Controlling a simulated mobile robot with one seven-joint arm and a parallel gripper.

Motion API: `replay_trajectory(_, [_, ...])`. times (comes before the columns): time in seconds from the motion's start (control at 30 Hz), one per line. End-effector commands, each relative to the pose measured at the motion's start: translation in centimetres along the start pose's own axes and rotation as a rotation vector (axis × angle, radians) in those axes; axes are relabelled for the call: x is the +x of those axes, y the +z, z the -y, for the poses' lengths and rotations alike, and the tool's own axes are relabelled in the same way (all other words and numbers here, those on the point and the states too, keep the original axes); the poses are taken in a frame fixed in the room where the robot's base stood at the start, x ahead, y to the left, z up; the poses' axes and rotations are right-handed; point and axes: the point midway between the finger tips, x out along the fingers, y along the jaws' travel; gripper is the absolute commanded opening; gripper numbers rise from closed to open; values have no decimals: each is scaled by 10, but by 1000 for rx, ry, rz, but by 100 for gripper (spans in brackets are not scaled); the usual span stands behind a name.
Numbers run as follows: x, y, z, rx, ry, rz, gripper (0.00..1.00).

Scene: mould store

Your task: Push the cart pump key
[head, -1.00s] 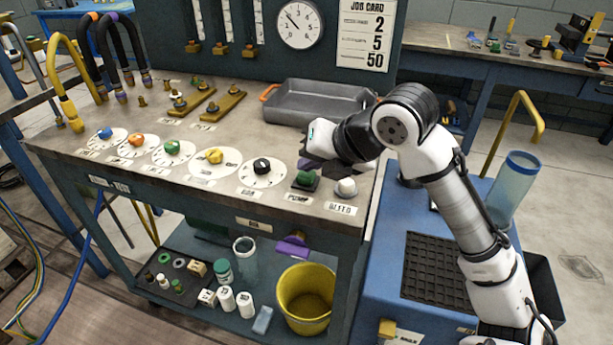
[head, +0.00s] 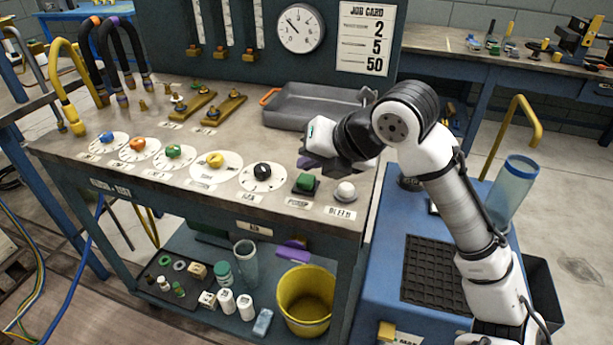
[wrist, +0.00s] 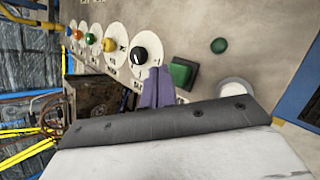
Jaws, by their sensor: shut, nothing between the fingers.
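The pump key is a green square button (head: 305,182) on a dark base near the cart top's front right, with a label reading PUMP in front of it. My gripper (head: 308,161) is shut and empty, just above and behind the key in the head view, apart from it in the picture. In the wrist view its purple fingers (wrist: 158,80) lie just left of the green key (wrist: 181,73), and the key's face is clear. The height gap between fingertips and key cannot be told.
A white round button (head: 345,190) sits right of the key, and a black dial knob (head: 262,170) left of it, in a row with several coloured knobs. A grey tray (head: 315,108) lies behind. A small green disc (wrist: 219,45) shows in the wrist view.

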Motion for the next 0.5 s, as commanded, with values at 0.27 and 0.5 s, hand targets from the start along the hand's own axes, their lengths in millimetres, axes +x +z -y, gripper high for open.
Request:
replay_trajectory(0.27, [0,0,0,1,0,0,0])
replay_trajectory(0.5, [-12,9,-9,0,-1,-1,0])
